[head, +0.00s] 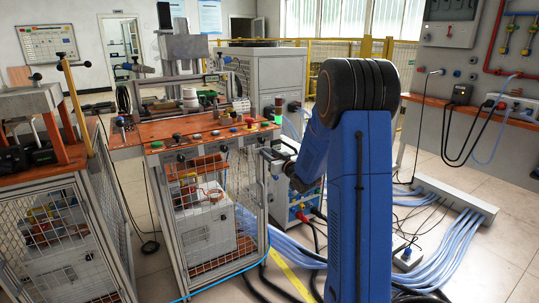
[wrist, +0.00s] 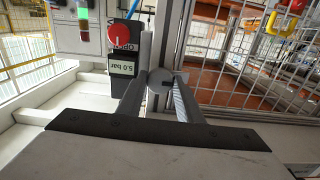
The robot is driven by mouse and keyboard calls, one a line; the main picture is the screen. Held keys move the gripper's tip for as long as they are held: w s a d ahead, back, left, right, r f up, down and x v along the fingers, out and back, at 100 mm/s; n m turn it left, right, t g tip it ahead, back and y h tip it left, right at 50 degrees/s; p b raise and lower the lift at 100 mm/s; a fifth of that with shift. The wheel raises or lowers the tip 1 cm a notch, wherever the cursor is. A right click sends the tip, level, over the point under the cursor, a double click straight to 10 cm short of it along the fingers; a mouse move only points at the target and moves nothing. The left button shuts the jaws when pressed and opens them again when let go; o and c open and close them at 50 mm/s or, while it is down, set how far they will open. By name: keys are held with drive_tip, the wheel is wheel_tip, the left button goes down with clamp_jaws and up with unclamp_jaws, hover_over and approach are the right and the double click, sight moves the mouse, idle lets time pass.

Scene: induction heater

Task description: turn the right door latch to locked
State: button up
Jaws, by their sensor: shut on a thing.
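The latch is too small and covered there to make out. I cannot tell which way the latch is turned.
A dark unit with a red round button and a "5.0 bar" display (wrist: 122,68) sits close beside the left finger in the wrist view. Pale blue hoses (head: 300,255) and dark cables lie on the floor near the bench. Another caged bench (head: 65,235) stands at left.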

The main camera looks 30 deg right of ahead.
drive_tip(key=shift+f, duration=0.15)
drive_tip(key=o, duration=1)
drive_tip(key=shift+o, duration=0.2)
drive_tip(key=s, duration=1.7)
drive_tip(key=shift+s+d, duration=0.25)
drive_tip(key=shift+d, duration=0.05)
drive_tip(key=s+a+g, duration=0.4)
drive_tip(key=s+a, duration=0.3)
drive_tip(key=s, duration=0.4)
drive_tip(key=s+a+g, duration=0.4)
drive_tip(key=s+a, duration=0.4)
drive_tip(key=s, duration=0.4)
drive_tip(key=s+a+g, duration=0.5)
drive_tip(key=s+a, duration=0.3)
drive_tip(key=s, duration=0.4)
drive_tip(key=shift+h, duration=0.3)
